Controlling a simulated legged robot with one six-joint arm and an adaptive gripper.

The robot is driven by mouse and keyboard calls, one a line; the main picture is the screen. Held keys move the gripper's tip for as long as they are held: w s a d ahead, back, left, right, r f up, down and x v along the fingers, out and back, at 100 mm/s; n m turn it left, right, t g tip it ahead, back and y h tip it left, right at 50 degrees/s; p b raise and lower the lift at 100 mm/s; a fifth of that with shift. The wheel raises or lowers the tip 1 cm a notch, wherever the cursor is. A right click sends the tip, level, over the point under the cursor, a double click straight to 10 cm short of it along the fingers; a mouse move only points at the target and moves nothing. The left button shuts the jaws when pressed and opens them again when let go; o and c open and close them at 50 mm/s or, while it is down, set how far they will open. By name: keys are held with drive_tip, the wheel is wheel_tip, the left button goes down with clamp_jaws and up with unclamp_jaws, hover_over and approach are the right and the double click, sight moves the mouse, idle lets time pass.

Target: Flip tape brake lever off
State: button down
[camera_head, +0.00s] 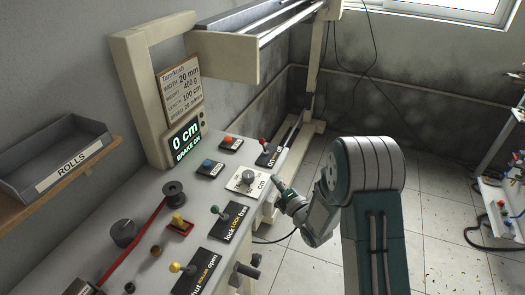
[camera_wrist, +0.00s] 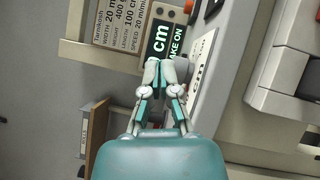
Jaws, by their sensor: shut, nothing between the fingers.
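A small lever with a red knob (camera_head: 263,142) stands on a black plate (camera_head: 268,156) marked "ON", at the far right end of the console. The rest of the plate's lettering is hard to read. The display (camera_head: 186,138) reads "0 cm" and "BRAKE ON"; it also shows sideways in the wrist view (camera_wrist: 160,40). My gripper (camera_head: 276,182) is shut and empty. In the head view it appears at the console's right edge, nearer than the red lever and apart from it. The wrist view shows its closed fingertips (camera_wrist: 160,66); no lever is clear there.
A grey dial (camera_head: 248,177) on a white plate, a green-knobbed lever (camera_head: 215,209), a yellow-knobbed lever (camera_head: 175,267), and blue (camera_head: 207,163) and orange (camera_head: 228,139) buttons crowd the console. A red tape (camera_head: 133,241) runs from a spool. Open floor lies right.

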sight(263, 145)
drive_tip(key=x, duration=0.9)
drive_tip(key=shift+w+a+r, duration=0.1)
drive_tip(key=shift+a, duration=0.1)
drive_tip(key=w, duration=0.1)
drive_tip(key=w+d, duration=0.1)
drive_tip(key=w+r, duration=0.1)
drive_tip(key=shift+w+d, duration=0.15)
drive_tip(key=shift+w, duration=0.2)
